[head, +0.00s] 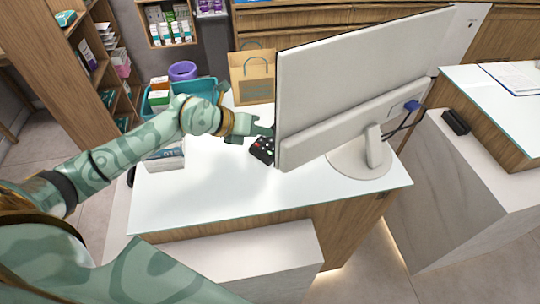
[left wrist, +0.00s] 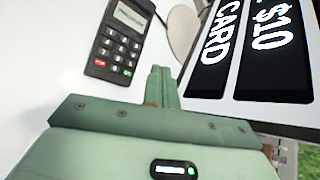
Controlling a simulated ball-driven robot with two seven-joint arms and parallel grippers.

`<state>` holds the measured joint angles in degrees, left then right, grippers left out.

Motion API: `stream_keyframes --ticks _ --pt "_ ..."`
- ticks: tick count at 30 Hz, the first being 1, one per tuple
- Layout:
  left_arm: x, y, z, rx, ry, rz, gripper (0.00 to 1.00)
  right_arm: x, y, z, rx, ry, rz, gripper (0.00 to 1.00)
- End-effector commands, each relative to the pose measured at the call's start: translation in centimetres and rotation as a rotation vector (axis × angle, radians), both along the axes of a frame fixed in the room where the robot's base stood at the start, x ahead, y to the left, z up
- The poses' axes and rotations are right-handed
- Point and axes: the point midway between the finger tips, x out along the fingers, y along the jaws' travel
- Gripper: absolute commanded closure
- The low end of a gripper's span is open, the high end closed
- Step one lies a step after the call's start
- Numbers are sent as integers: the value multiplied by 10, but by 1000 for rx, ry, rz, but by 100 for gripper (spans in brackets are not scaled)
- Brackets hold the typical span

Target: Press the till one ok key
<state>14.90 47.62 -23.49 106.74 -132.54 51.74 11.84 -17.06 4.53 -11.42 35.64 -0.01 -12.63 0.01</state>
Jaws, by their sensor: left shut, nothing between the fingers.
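The till's card terminal, a dark keypad (head: 263,149), lies on the white counter by the lower left edge of the monitor. The left wrist view shows the terminal (left wrist: 118,40) at upper left, with a lit display, a red stop key (left wrist: 100,62) and a green ok key (left wrist: 127,72). My left gripper (head: 268,131) is shut and empty, just behind the terminal in the head view. Its closed fingertips (left wrist: 160,72) show to the right of the green key in the wrist view. I cannot tell whether they touch anything. My right gripper is not in view.
The large monitor (head: 350,80) stands close to the right of my gripper on a round base (head: 355,165). A paper bag (head: 252,78) and a teal basket (head: 196,90) stand behind. The front of the white counter (head: 215,195) is clear.

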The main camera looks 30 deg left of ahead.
Motion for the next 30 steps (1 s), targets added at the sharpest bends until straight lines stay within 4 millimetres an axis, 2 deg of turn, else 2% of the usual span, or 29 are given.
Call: stream_keyframes --ticks 1,8,15,30 --pt "1 0 -13 0 1 0 100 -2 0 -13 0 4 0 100" --pt "6 -2 -47 -1 4 0 100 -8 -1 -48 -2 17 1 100" --pt "9 -3 -64 -1 2 1 100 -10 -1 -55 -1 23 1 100" --pt "9 -3 -64 -1 1 1 100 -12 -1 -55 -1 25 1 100"
